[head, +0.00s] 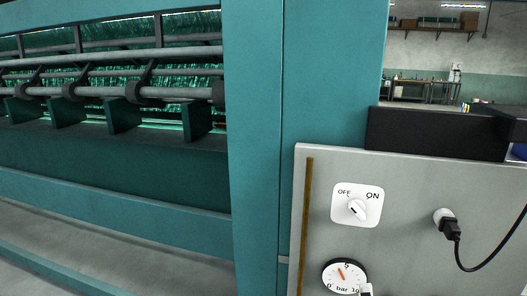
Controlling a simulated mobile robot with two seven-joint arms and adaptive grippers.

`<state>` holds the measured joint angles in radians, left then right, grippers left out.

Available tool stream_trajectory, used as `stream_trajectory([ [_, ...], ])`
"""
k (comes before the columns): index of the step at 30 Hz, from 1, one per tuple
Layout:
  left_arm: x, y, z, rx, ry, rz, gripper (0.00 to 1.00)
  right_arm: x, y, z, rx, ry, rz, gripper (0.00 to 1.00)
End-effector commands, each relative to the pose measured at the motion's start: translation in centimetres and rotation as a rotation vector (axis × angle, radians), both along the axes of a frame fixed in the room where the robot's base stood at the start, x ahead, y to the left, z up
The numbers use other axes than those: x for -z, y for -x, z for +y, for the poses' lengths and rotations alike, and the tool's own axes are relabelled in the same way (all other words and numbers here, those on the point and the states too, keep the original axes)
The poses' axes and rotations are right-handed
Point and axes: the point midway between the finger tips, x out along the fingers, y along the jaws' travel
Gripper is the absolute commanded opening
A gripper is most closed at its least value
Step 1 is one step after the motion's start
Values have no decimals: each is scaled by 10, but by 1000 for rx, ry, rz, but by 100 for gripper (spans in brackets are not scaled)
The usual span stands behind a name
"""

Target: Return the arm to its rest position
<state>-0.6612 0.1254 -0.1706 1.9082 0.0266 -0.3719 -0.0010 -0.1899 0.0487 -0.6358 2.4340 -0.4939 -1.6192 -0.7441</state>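Neither of my grippers shows in the head view, and I see no arm that I can be sure of. A grey control panel (410,255) fills the lower right. On it is a white rotary switch (357,209) marked OFF at upper left and ON at upper right. Its dark mark slants, and I cannot tell for certain which setting it is on. Below it is a round pressure gauge (345,275) with an orange needle pointing up and slightly left. A small pale and dark piece at the gauge's lower right is cut off by the frame.
A black plug (449,228) sits in the panel's socket, its cable looping right. A teal machine frame (255,150) with rollers and green netting (190,82) fills the left. A black box (435,133) is above the panel. A workbench (425,90) stands far back.

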Motion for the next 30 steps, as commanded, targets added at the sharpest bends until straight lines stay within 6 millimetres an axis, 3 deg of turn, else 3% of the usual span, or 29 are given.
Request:
stream_trajectory([
  [1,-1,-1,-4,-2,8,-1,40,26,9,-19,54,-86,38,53],
  [6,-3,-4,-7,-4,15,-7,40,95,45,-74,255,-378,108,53],
  [16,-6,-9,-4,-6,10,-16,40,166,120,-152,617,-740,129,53],
  [24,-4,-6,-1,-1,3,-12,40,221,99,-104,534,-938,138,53],
  [30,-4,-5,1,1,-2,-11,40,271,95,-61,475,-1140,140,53],
])
